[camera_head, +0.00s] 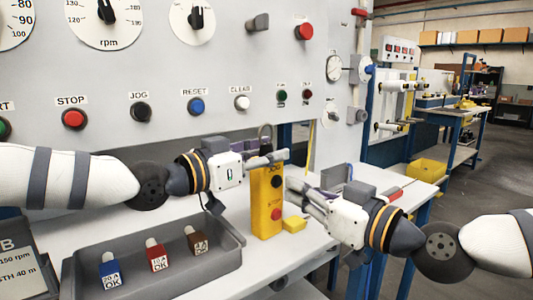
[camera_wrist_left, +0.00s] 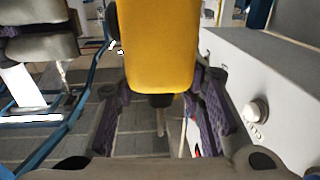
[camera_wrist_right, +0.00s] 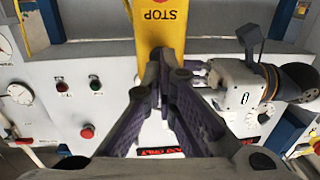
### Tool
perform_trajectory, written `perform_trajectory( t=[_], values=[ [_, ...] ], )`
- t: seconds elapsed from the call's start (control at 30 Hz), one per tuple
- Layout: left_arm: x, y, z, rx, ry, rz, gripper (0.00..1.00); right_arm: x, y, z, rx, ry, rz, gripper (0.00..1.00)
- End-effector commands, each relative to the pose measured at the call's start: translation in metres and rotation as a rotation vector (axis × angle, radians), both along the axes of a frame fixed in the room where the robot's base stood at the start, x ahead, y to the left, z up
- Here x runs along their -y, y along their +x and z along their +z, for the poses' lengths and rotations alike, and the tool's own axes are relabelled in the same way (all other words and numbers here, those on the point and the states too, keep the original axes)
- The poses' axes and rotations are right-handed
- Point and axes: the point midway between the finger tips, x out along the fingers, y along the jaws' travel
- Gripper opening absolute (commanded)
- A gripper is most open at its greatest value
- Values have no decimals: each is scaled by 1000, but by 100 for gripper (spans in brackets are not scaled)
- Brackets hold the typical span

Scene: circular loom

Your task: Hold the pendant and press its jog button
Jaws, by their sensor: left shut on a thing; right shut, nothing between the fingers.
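The yellow pendant (camera_head: 264,219) hangs upright in front of the machine, with a black button (camera_head: 277,182) under a JOG label and a red button (camera_head: 276,214) under a STOP label. My left gripper (camera_head: 268,158) is shut on the pendant near its top. In the left wrist view the pendant body (camera_wrist_left: 158,45) is between the fingers. My right gripper (camera_head: 290,184) is shut and empty, its tips close to the JOG button from the right. In the right wrist view its tips (camera_wrist_right: 166,65) overlap the pendant (camera_wrist_right: 160,35) below the STOP label; contact cannot be told.
A grey tray (camera_head: 82,272) with blue, red and brown labelled pieces stands on the white table at the front left. A small yellow block (camera_head: 294,224) lies beside the pendant. The machine panel behind has its own JOG button (camera_head: 140,111) and red STOP button (camera_head: 74,117).

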Motion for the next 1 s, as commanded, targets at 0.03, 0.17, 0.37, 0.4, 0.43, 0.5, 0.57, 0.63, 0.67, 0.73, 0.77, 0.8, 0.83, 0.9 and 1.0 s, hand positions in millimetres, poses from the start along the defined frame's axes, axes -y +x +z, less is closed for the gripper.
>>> perform_trajectory(
  t=[0.03, 0.17, 0.37, 0.4, 0.43, 0.5, 0.57, 0.63, 0.67, 0.73, 0.77, 0.8, 0.83, 0.9, 1.0],
  values=[
    [0, 0, 0, 0, 0, 0, 0, -1, 1, 0, 0, 0, 1, 0],
    [0, 0, 0, 0, 0, 0, 0, -5, 5, 0, 1, -1, 0, 0],
    [0, 0, 0, 0, 0, 0, 0, -10, 11, 0, 1, -1, 0, 0],
    [0, 0, 0, 0, 0, 0, 0, -11, 12, 0, 1, -1, 1, 0],
    [0, 0, 0, 0, 0, 0, 0, -12, 13, 0, 1, -1, 1, 0],
    [0, 0, 0, -1, -1, 0, 0, -14, 15, 0, 0, 0, 1, 0],
    [0, 0, 0, 0, 0, 0, 0, -15, 17, 0, 0, 0, 0, 0],
    [0, 0, 0, -1, -1, 0, 0, -17, 19, 0, 1, -1, 1, 0],
    [0, 0, 0, -1, -1, 0, 0, -18, 20, 0, 1, -1, 1, 0],
    [0, 0, 0, -1, -1, 0, 0, -19, 21, 0, 1, -1, 1, 0],
    [0, 0, 0, -1, -1, 0, 0, -18, 21, 0, 0, 0, 0, 0],
    [0, 0, 0, -1, -1, 0, 0, -17, 19, 0, 1, -1, 0, 0],
    [0, 0, 0, -1, -1, 0, 0, -14, 17, 0, 1, -1, -1, 0],
    [0, 0, 0, 0, 0, 0, 0, -7, 9, 0, -1, 1, -1, 0],
    [0, 0, 0, -1, -1, 0, 0, 3, -2, 0, -1, 1, -1, 0]
  ],
)
